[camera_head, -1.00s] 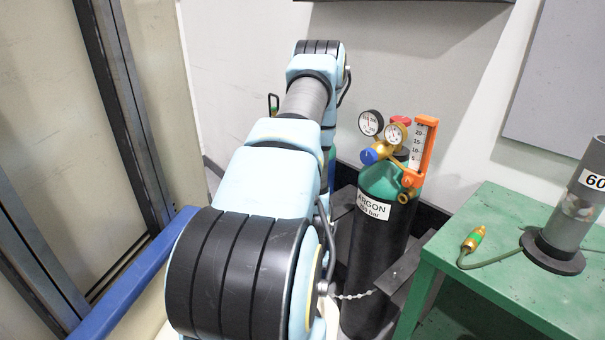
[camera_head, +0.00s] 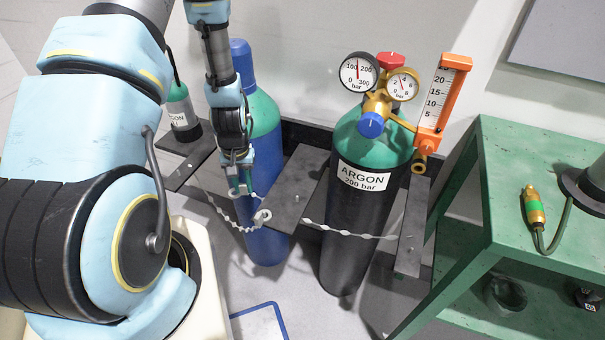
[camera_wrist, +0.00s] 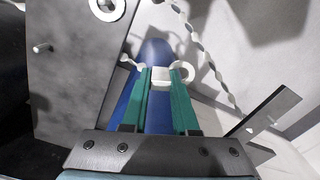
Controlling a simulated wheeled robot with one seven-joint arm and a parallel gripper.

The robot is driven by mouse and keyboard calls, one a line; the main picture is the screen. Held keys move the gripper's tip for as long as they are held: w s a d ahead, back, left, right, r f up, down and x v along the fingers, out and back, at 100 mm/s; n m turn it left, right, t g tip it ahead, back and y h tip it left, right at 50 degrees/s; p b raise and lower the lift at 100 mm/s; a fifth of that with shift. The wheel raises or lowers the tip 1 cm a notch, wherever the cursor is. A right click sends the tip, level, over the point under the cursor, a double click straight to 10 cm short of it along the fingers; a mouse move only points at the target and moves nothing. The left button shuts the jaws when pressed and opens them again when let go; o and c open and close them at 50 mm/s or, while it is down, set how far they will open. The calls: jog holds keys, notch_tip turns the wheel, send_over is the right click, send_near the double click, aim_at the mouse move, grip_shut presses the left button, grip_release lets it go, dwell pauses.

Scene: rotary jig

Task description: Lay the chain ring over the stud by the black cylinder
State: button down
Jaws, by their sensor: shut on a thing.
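The black cylinder (camera_head: 357,225), with a green shoulder and an ARGON label, stands right of centre in the head view. A dark plate (camera_head: 292,208) beside it bears a small stud (camera_head: 298,198), also visible in the wrist view (camera_wrist: 42,48). My gripper (camera_head: 243,190) is in front of the blue cylinder (camera_head: 262,243), left of that plate. Its green fingers (camera_wrist: 160,80) are shut on a white chain piece (camera_wrist: 160,76).
The chain (camera_head: 228,221) sags from a left plate (camera_head: 185,165). Another chain (camera_head: 345,233) crosses the black cylinder. Gauges (camera_head: 378,80) and an orange flowmeter (camera_head: 441,98) rise above it. A green table (camera_head: 500,215) stands at right.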

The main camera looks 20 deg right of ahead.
jog(key=s+d+r, duration=0.1)
jog(key=d, duration=0.1)
jog(key=s+d+r+m, duration=0.1)
jog(key=d, duration=0.2)
jog(key=s+d+r+m, duration=0.1)
jog(key=d, duration=0.2)
jog(key=shift+s+r+b, duration=0.1)
jog(key=shift+r+b, duration=0.25)
jog(key=shift+b, duration=0.05)
notch_tip(320, 180, up, 4)
jog(key=m, duration=0.2)
send_over(306, 204)
jog(key=shift+s+d+f+b, duration=0.1)
jog(key=shift+f+b, duration=3.05)
jog(key=shift+f, duration=0.2)
jog(key=shift+f+b, duration=0.4)
jog(key=shift+f, duration=0.2)
jog(key=c, duration=0.6)
grip_release()
jog(key=shift+r, duration=0.15)
